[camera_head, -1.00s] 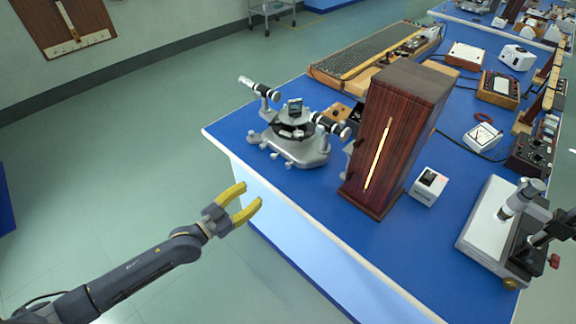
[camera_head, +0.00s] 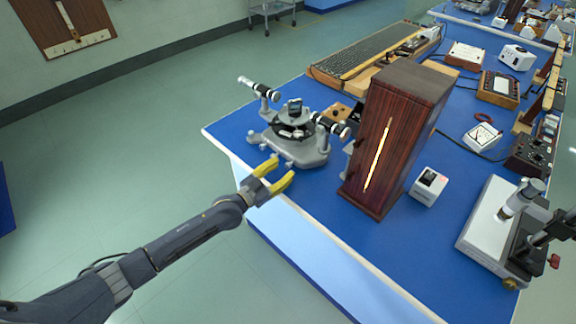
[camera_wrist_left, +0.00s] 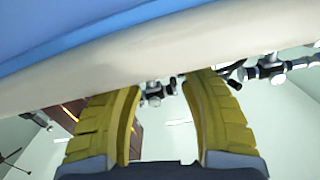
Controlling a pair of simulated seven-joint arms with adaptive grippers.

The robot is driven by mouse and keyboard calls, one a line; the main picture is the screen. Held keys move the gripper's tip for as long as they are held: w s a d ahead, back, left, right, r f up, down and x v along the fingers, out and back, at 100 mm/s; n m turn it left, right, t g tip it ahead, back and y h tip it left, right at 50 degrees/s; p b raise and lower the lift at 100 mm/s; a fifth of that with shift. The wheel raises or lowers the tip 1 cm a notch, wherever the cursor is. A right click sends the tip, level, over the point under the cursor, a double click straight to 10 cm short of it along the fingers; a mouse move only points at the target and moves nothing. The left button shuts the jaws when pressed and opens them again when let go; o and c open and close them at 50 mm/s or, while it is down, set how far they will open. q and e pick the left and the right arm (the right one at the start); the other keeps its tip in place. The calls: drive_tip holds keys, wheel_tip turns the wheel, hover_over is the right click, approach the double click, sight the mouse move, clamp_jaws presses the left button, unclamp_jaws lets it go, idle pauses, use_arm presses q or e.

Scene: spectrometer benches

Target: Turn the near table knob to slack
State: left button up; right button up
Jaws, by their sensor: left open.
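A grey spectrometer (camera_head: 300,145) with two black-and-silver telescope tubes and a prism on its table stands near the blue bench's left corner. Small knobs show along its base, but I cannot tell which is the near table knob. My left gripper (camera_head: 277,174) has yellow fingers, open and empty, at the bench's front edge just short of the spectrometer base. In the left wrist view the yellow fingers (camera_wrist_left: 158,110) are spread, with small silver and black knobs (camera_wrist_left: 155,92) beyond them, partly hidden by the pale bench edge. My right gripper is not in view.
A tall dark wooden box (camera_head: 398,135) with a glowing slit stands right of the spectrometer. A small white box (camera_head: 428,186) and a microscope-like stand (camera_head: 505,225) are farther right. The bench edge (camera_head: 330,238) runs below the gripper.

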sight(287, 166)
use_arm(q)
drive_tip(key=shift+x, duration=1.55)
clamp_jaws()
